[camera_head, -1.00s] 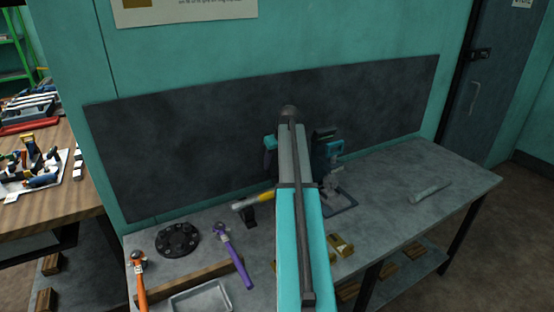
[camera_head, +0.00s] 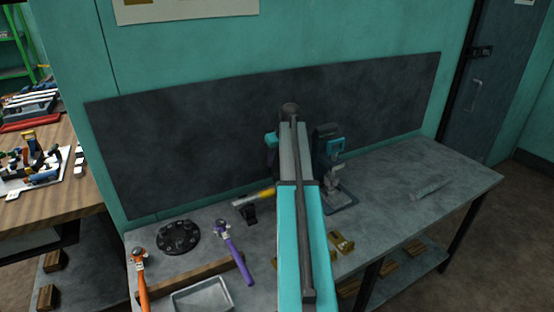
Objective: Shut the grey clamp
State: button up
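My teal and grey arm reaches away from me over the workbench and covers the middle of the view. Dark and teal parts show on both sides of its far end; the right ones seem to belong to my wrist and gripper (camera_head: 331,160), whose fingers I cannot make out. Just below them a small grey fixture on a dark flat plate (camera_head: 342,204) stands on the bench. It may be the grey clamp, but it is partly hidden, and I cannot tell its position or whether my gripper touches it.
Left of my arm on the grey bench (camera_head: 400,215) are a yellow-handled tool (camera_head: 258,196), a round dark disc (camera_head: 178,237), a purple tool (camera_head: 233,252), an orange tool (camera_head: 141,275) and a grey tray (camera_head: 202,297). Brass-coloured pieces (camera_head: 341,243) lie right of my arm. A light bar (camera_head: 430,190) lies farther right.

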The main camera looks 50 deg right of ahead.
jog(key=shift+s+a+f, duration=0.2)
jog(key=shift+s+a, duration=0.15)
jog(key=shift+s, duration=0.85)
jog(key=shift+s+a+f, duration=0.2)
jog(key=shift+s+a, duration=0.2)
jog(key=shift+s, duration=0.75)
jog(key=shift+s+a+f, duration=0.2)
jog(key=shift+s+a, duration=0.15)
jog(key=shift+s, duration=0.85)
jog(key=o, duration=0.6)
jog(key=shift+r, duration=0.1)
jog(key=shift+b+v, duration=1)
jog(key=shift+v, duration=5.8)
